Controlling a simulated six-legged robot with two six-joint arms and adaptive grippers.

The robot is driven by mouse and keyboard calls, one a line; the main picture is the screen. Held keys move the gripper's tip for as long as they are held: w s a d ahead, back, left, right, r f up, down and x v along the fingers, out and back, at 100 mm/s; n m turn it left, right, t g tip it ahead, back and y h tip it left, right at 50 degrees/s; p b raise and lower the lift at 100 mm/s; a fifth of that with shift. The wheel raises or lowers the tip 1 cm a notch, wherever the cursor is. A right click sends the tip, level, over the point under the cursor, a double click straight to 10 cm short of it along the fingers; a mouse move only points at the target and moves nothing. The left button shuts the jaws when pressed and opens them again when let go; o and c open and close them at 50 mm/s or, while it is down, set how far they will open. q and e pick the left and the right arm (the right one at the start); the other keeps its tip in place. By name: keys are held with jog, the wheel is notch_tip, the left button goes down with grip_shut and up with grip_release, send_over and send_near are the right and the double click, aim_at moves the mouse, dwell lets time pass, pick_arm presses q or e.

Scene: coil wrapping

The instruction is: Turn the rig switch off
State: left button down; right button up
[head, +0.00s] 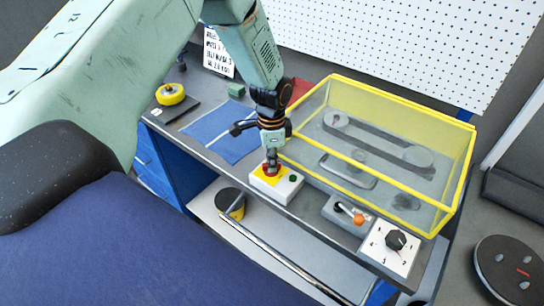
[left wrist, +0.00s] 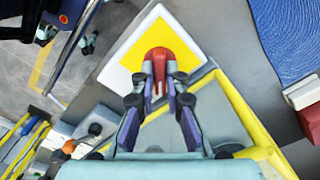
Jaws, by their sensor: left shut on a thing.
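A white switch box (head: 288,189) with a yellow plate, a red button and a green button sits at the front edge of the bench. My left gripper (head: 271,160) points down onto the red button (head: 266,171). In the left wrist view my left gripper (left wrist: 159,96) has its two fingers on either side of the red button (left wrist: 158,58), shut on it. The box's yellow plate (left wrist: 132,56) shows around the button. A grey box with an orange-tipped lever (head: 358,219) and a white panel with a black dial (head: 396,240) stand to the right. My right gripper is out of view.
A yellow-framed clear guard (head: 440,130) covers a belt rig (head: 370,140) just behind the boxes. A blue mat (head: 215,132) and a yellow tape roll (head: 170,94) lie to the left. A metal rail (head: 270,257) runs below the bench front.

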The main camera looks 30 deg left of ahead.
pick_arm(q)
jog(key=n+p, duration=0.1)
jog(key=n, duration=0.3)
jog(key=shift+n+p, duration=0.95)
jog(key=shift+n, duration=1.55)
jog(key=c, duration=1.4)
grip_release()
jog(key=shift+s, duration=0.1)
jog(key=shift+r, duration=0.2)
notch_tip(320, 180, up, 12)
jog(key=shift+f, duration=0.2)
